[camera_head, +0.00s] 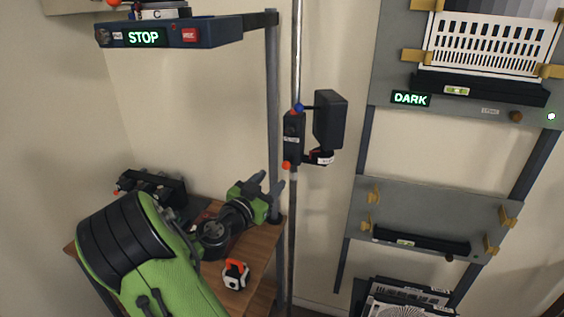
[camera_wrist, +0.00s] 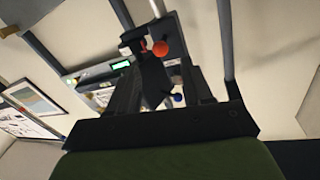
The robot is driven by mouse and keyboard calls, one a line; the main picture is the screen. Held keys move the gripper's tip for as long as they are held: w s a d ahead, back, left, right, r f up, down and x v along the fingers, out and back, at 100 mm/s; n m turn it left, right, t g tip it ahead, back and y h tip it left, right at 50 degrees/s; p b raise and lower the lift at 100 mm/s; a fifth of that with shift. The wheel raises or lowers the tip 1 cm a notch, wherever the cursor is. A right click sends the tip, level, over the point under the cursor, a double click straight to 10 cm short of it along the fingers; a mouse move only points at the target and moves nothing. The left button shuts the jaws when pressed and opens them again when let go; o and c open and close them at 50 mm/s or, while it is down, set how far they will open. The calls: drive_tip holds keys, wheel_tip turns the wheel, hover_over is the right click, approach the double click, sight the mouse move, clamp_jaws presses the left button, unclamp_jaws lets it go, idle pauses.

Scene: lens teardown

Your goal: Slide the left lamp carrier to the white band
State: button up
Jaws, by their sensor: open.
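The lamp carrier (camera_head: 294,138) is a small black block on a thin vertical pole (camera_head: 296,60), with a blue knob on top and a red-orange knob below. A black lamp head (camera_head: 329,120) juts from its right side. My gripper (camera_head: 269,184) is open and empty, below and left of the carrier and apart from it. In the wrist view the carrier (camera_wrist: 154,80) shows between the fingers of my gripper (camera_wrist: 158,62), with its red knob and blue knob visible. I cannot clearly make out a white band on the pole.
A shelf with a STOP sign (camera_head: 143,37) hangs upper left on a grey post (camera_head: 272,110), close left of the pole. A wooden table (camera_head: 262,250) below bears an orange-and-white item (camera_head: 235,274). Grey panels, the upper with a DARK sign (camera_head: 410,99), stand to the right.

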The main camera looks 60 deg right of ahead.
sight(284, 168)
drive_tip(key=d+p, duration=0.1)
drive_tip(key=d, duration=0.3)
drive_tip(key=d+p, duration=0.2)
drive_tip(key=d, duration=0.3)
drive_tip(key=shift+s+d+r, duration=0.1)
drive_tip(key=shift+s+d, duration=0.05)
drive_tip(key=shift+s, duration=0.05)
drive_tip(key=shift+c, duration=0.5)
clamp_jaws()
